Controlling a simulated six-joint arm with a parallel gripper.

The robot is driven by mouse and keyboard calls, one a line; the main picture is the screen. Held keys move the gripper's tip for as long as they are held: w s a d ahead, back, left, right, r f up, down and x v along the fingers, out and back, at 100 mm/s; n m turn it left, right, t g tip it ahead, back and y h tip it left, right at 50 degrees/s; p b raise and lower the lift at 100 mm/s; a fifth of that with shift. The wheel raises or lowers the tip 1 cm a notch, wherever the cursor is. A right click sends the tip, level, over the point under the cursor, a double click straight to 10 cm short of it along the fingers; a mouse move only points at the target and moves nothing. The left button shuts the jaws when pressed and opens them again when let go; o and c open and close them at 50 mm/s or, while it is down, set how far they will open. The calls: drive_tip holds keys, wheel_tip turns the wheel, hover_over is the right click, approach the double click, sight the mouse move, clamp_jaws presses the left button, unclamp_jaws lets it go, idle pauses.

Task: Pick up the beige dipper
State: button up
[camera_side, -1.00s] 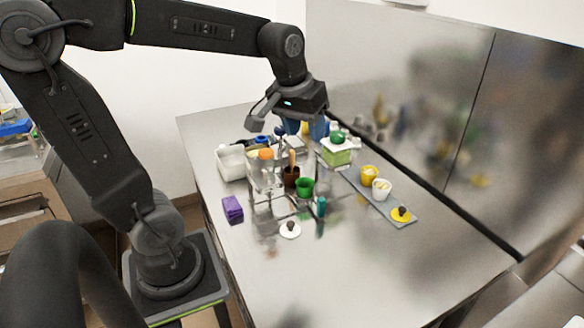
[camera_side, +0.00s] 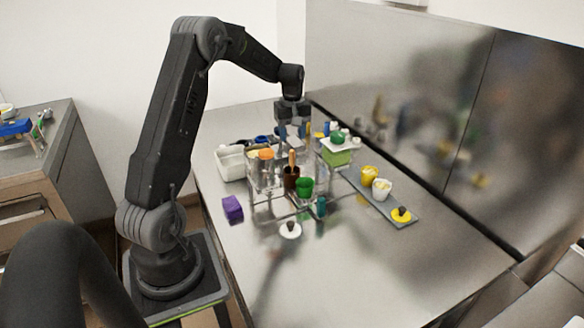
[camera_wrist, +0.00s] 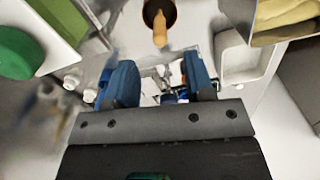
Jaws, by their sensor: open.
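A tan stick-like handle (camera_side: 292,158), which looks like the beige dipper, stands upright in a brown cup (camera_side: 291,177) in the middle of the table. In the wrist view the handle (camera_wrist: 160,30) sticks out of the dark cup (camera_wrist: 150,12) at the top middle. My gripper (camera_side: 293,134) points down behind and above the cup. Its blue fingers (camera_wrist: 160,84) are apart, and the handle is beyond them, not between them. Small blurred blue and silver items show below, in the gap. The dipper's lower end is hidden in the cup.
A green cup (camera_side: 304,187) stands close to the brown one. A clear holder (camera_side: 266,183) with an orange top is at its left. A green-and-white box (camera_side: 337,152) is at the right. A grey tray (camera_side: 405,221) holds small cups.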

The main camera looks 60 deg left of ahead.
sight(292, 165)
wheel_tip(292, 165, down, 10)
drive_tip(key=shift+r, duration=0.2)
idle(0.3)
drive_tip(key=shift+c, duration=0.5)
clamp_jaws()
